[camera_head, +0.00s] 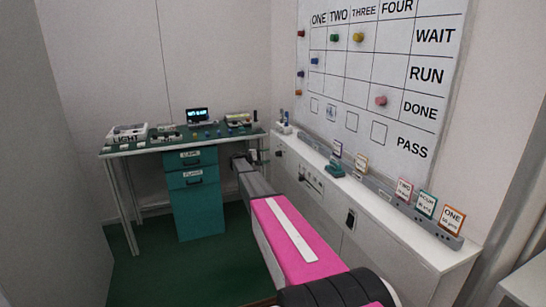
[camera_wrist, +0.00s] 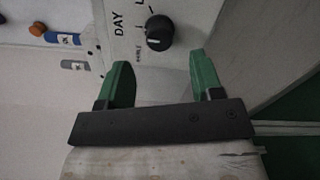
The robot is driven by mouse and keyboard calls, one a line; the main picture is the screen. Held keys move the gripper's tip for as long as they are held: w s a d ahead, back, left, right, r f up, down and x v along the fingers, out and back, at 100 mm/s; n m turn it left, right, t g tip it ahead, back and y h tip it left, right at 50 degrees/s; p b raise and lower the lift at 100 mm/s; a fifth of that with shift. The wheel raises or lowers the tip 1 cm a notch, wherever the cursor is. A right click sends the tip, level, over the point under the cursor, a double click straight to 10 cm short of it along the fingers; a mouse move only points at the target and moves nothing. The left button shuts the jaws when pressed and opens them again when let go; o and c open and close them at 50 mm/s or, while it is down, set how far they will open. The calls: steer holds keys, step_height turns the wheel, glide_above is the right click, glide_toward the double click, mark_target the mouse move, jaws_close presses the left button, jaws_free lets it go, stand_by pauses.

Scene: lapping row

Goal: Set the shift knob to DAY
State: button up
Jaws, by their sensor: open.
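The black round shift knob (camera_wrist: 159,33) sits on a pale panel in the wrist view. The word DAY is printed to its left, with another, partly cut-off label closer to it and a small label below left. I cannot tell which mark the knob points at. My gripper (camera_wrist: 162,62) is open, its two green fingers apart and empty. The knob lies ahead of the gap between them, not gripped. In the head view my gripper (camera_head: 244,157) is at the far end of my arm, near the white cabinet front; I cannot pick out the knob clearly there.
A white cabinet (camera_head: 400,232) runs along the right wall, with cards and a teal item (camera_head: 335,168) on top and a gridded board (camera_head: 380,75) above. A desk (camera_head: 150,149) with teal drawers (camera_head: 196,196) stands at the back left. Green floor lies open between.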

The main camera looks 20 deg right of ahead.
steer(key=shift+a, duration=2.4)
steer(key=shift+s, duration=0.2)
steer(key=s+a+f+y, duration=0.2)
steer(key=s+f+y, duration=0.15)
steer(key=s, duration=0.55)
steer(key=s+a+f+m+y, duration=0.15)
steer(key=s+f, duration=0.25)
steer(key=s, duration=0.5)
steer(key=s+a+f+y, duration=0.2)
steer(key=s+f+y, duration=0.1)
steer(key=s, duration=0.6)
steer(key=s+a+f+m+y, duration=0.1)
steer(key=s+a+y, duration=0.4)
steer(key=s, duration=0.7)
steer(key=s+a+f+m+y, duration=0.1)
steer(key=s+a+y, duration=0.4)
steer(key=s, duration=0.8)
steer(key=a+f, duration=0.1)
steer(key=a, duration=0.2)
steer(key=shift+s+m+g, duration=0.2)
steer(key=shift+m+g, duration=0.1)
steer(key=shift+m, duration=0.05)
